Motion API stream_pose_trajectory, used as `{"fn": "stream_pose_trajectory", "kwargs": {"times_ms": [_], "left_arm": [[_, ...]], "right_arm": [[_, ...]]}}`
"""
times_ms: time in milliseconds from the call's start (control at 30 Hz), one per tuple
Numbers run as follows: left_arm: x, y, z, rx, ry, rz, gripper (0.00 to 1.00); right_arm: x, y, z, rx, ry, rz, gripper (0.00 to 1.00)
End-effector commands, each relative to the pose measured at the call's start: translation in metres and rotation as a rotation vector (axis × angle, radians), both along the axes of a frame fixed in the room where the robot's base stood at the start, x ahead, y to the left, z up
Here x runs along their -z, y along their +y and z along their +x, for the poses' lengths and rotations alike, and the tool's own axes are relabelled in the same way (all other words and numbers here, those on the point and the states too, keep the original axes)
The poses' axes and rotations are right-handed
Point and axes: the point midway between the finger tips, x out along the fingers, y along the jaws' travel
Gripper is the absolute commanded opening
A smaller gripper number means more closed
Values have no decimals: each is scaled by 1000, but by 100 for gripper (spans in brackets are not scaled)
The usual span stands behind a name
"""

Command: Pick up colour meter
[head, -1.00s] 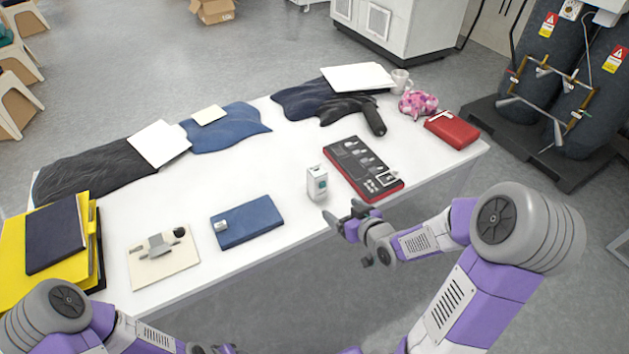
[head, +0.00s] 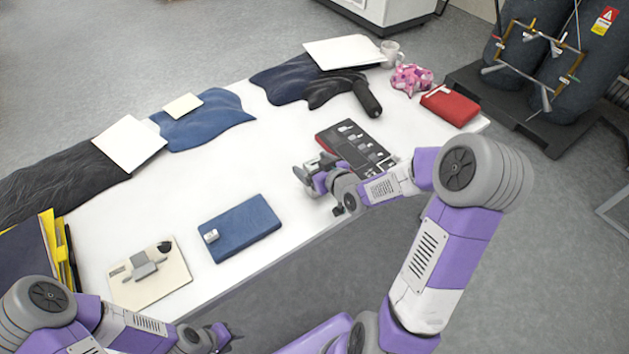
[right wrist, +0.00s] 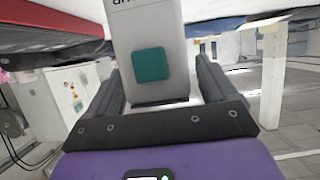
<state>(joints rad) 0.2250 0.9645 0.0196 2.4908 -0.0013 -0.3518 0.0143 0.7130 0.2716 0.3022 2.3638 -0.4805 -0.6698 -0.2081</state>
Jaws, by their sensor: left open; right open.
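The colour meter, which I take to be the white box with a teal square, stands upright between the fingers of my right gripper in the right wrist view (right wrist: 152,30). The right gripper (right wrist: 158,82) is open, with one finger on each side of it. I cannot tell whether either finger touches it. In the head view my right gripper (head: 312,171) is over the table's near side and hides most or all of the meter. My left gripper (head: 226,336) is open and empty, low in front of the table's near edge.
The black-and-red sample case (head: 357,148) lies just behind my right gripper. A blue book (head: 240,228) and a cream board (head: 150,275) lie to the left on the white table (head: 205,172). Dark cloths line the far side. A red box (head: 450,105) is at the right end.

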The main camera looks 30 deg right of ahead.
Motion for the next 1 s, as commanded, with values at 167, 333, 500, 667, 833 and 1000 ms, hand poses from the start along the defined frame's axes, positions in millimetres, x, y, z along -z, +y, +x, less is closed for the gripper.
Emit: {"fn": "stream_pose_trajectory", "kwargs": {"times_ms": [167, 333, 500, 667, 833, 1000], "left_arm": [[3, 0, 0, 0, 0, 0, 43], [2, 0, 0, 0, 0, 0, 43], [2, 0, 0, 0, -1, 0, 43], [2, 0, 0, 0, -1, 0, 43], [2, 0, 0, 0, -1, 0, 43], [2, 0, 0, 0, 0, 0, 43]], "right_arm": [[3, 1, 10, 0, -1, 0, 85], [3, 1, 9, 0, 0, 0, 85], [3, 1, 9, 0, 0, 0, 59], [3, 1, 9, 0, 0, 0, 35], [2, 1, 9, 0, -2, -1, 17], [1, 1, 9, 0, -2, -1, 17]]}}
